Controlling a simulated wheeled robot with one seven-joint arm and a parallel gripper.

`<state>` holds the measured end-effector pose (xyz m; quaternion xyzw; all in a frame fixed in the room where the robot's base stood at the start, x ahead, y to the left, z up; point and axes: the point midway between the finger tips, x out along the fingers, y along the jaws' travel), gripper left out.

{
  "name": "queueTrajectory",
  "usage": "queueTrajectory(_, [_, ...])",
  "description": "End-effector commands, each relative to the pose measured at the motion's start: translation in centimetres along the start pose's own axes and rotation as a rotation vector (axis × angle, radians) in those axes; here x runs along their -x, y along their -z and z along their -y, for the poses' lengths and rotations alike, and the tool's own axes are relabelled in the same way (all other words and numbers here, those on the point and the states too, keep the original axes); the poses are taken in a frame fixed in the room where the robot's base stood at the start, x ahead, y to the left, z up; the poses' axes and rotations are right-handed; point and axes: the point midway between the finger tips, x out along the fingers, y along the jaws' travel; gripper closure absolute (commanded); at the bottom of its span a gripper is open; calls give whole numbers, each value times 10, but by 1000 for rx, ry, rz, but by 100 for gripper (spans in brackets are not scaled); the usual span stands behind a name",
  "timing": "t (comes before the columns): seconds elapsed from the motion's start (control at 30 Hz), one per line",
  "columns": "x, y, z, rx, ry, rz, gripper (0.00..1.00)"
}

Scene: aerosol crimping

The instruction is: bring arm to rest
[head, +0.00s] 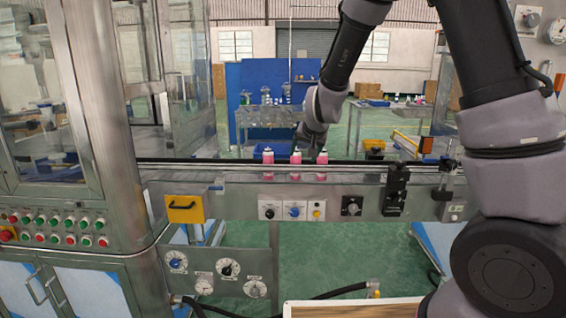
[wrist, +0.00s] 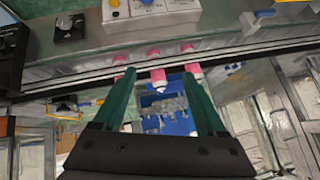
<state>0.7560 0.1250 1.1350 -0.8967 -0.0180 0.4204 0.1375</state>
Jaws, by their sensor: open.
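My gripper (wrist: 160,78) is open, with its two green fingers apart in the wrist view. In the head view my gripper (head: 308,145) is partly hidden by my own arm, just behind and above the conveyor (head: 350,190). Three pink cans with light tops stand in a row on it: the left can (head: 267,164), the middle can (head: 295,163) and the right can (head: 321,164). In the wrist view the middle can (wrist: 158,76) shows between the fingertips; I cannot tell whether they reach around it. Nothing looks gripped.
A steel machine cabinet with buttons (head: 60,225) stands at the left. A yellow bracket (head: 185,208), knobs and a black clamp (head: 395,190) sit on the conveyor's front. A wooden-edged surface (head: 350,308) is at the bottom. Blue partitions (head: 245,85) and tables are behind.

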Motion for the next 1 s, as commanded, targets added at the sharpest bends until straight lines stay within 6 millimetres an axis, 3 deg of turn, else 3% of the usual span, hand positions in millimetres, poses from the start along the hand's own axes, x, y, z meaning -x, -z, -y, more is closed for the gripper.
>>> queueTrajectory(0.03, [26, 13, -7, -36, 29, 8, 26])
queueTrajectory(0.1, [59, 23, -16, -69, 64, 29, 26])
queueTrajectory(0.3, [156, 34, -48, -128, 131, 73, 26])
queueTrajectory(0.47, [230, 22, -79, -149, 140, 88, 26])
queueTrajectory(0.6, [287, -1, -107, -162, 109, 92, 26])
queueTrajectory(0.8, [339, -40, -138, -180, 33, 92, 26])
queueTrajectory(1.0, [356, -58, -150, -191, -10, 92, 26])
